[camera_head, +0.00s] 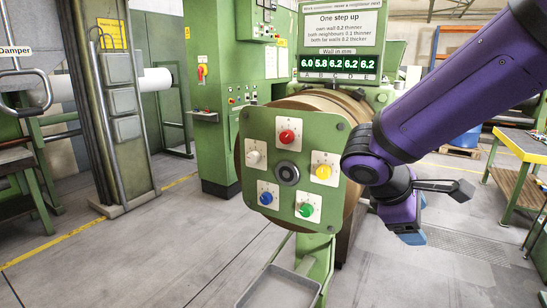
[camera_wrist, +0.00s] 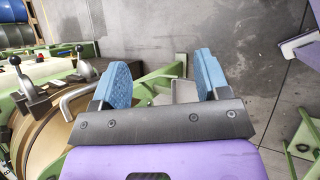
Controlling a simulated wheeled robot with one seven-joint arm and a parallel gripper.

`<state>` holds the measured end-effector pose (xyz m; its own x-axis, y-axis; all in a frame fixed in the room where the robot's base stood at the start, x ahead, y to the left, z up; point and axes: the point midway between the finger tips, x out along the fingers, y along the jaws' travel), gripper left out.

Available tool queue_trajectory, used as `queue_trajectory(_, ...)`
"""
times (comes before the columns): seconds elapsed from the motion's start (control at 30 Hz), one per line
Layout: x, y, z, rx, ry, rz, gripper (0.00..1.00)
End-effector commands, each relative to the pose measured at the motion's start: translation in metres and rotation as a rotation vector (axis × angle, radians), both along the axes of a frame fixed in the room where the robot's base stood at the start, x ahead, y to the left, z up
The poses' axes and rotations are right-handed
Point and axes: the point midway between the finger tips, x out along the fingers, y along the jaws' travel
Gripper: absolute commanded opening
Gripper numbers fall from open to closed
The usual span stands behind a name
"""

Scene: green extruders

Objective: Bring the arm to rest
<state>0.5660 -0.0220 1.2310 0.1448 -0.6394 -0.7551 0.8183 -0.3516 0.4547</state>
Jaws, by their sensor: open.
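My purple arm reaches in from the right in the head view, bent at its black joint. My gripper (camera_head: 412,237) hangs pointing down, just right of the green knob panel (camera_head: 260,138). One blue finger pad shows there; the other is hard to make out. In the wrist view my gripper (camera_wrist: 163,72) has its two blue fingers wide apart with nothing held between them. Green framework and grey floor show beyond them. The panel carries a red knob (camera_head: 287,137), a white knob (camera_head: 253,157), a yellow knob (camera_head: 323,172), a blue knob (camera_head: 266,198) and a green knob (camera_head: 306,210).
The brownish drum (camera_head: 330,100) stands behind the panel, close to my arm. A lit wall display (camera_head: 338,63) reads 6.0, 5.8, 6.2, 6.2, 6.2. A grey tray (camera_head: 280,287) sits low in front. A workbench (camera_head: 525,147) stands at right; floor between is open.

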Motion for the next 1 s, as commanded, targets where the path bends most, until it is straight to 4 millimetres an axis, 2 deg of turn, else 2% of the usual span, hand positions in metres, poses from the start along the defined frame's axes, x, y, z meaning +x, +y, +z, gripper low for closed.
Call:
queue_trajectory(0.03,-0.009,-0.01,0.007,0.057,-0.03,-0.058,0.69)
queue_trajectory(0.2,-0.04,-0.03,0.025,0.251,-0.124,-0.242,0.69)
queue_trajectory(0.4,-0.074,-0.044,0.045,0.475,-0.259,-0.445,0.69)
queue_trajectory(0.7,-0.118,-0.049,0.072,0.787,-0.491,-0.701,0.69)
queue_trajectory(1.0,-0.136,-0.047,0.085,0.934,-0.613,-0.805,0.69)
